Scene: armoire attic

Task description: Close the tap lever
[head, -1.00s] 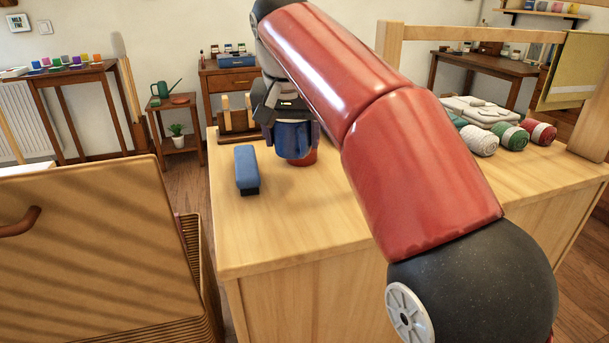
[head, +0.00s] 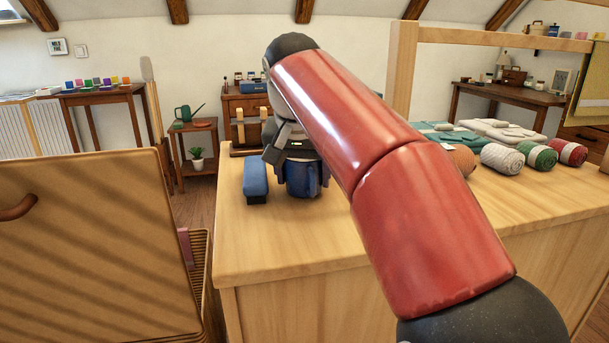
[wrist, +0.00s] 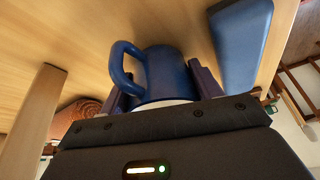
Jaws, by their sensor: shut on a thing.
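No tap or tap lever can be made out in either view. My gripper (head: 304,178) is shut on a blue mug (head: 300,181) above the pale wooden table (head: 290,237). In the wrist view the mug (wrist: 166,76) lies between the two dark fingers of my gripper (wrist: 160,90), with its handle to the left and a pale rim towards the camera. Whether the mug touches the table is unclear. My arm hides part of the table.
A blue block (head: 255,178) stands just left of the mug; it also shows in the wrist view (wrist: 240,38). Several yarn rolls (head: 502,160) lie at the table's right. A large brown panel (head: 90,240) with a handle fills the left. The table's front is clear.

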